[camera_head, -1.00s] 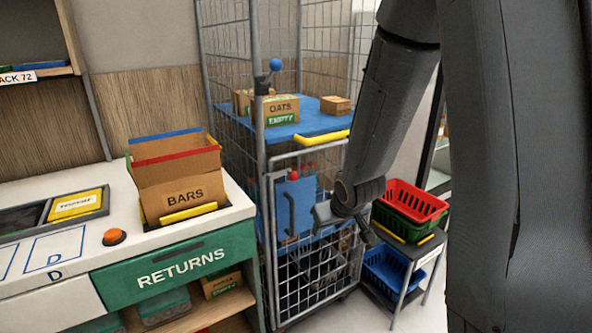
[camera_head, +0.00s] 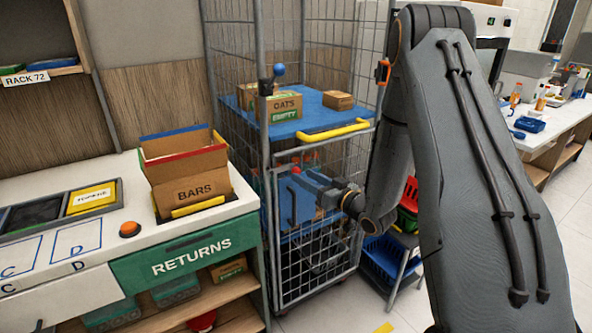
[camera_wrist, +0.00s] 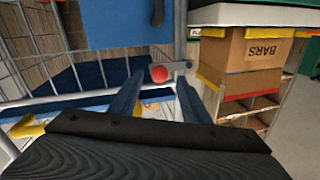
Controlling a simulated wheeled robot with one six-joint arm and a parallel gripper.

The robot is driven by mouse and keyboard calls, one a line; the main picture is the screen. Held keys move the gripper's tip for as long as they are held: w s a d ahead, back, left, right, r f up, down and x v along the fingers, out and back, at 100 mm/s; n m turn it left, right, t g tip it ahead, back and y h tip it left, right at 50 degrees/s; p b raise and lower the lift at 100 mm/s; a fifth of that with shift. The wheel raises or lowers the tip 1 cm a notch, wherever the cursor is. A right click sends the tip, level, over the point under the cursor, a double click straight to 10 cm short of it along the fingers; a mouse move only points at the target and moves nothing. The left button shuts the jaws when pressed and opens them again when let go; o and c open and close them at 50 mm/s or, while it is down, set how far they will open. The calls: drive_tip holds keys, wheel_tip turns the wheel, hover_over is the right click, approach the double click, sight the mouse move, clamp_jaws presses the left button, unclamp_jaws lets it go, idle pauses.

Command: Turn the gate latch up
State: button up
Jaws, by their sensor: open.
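The gate latch shows as a red ball knob (camera_wrist: 159,74) on a short grey metal bar in the wrist view. In the head view the red knob (camera_head: 296,171) is small, near the top of the cage cart's gate (camera_head: 318,268). My gripper (camera_wrist: 160,80) is open, with one finger on each side of the red knob in the wrist picture. I cannot tell whether either finger touches it. In the head view my gripper (camera_head: 318,190) reaches in from the right in front of the blue gate panel (camera_head: 286,212); its fingertips are hard to make out.
A yellow bar (camera_head: 333,131) edges the blue shelf (camera_head: 310,121) above the latch, with cartons on it. The BARS box (camera_head: 190,192) stands on the counter at left. Blue baskets (camera_head: 383,265) stand right of the cart.

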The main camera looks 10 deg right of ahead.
sight(299, 173)
drive_tip(key=shift+p+x, duration=0.7)
drive_tip(key=shift+x, duration=1.95)
clamp_jaws()
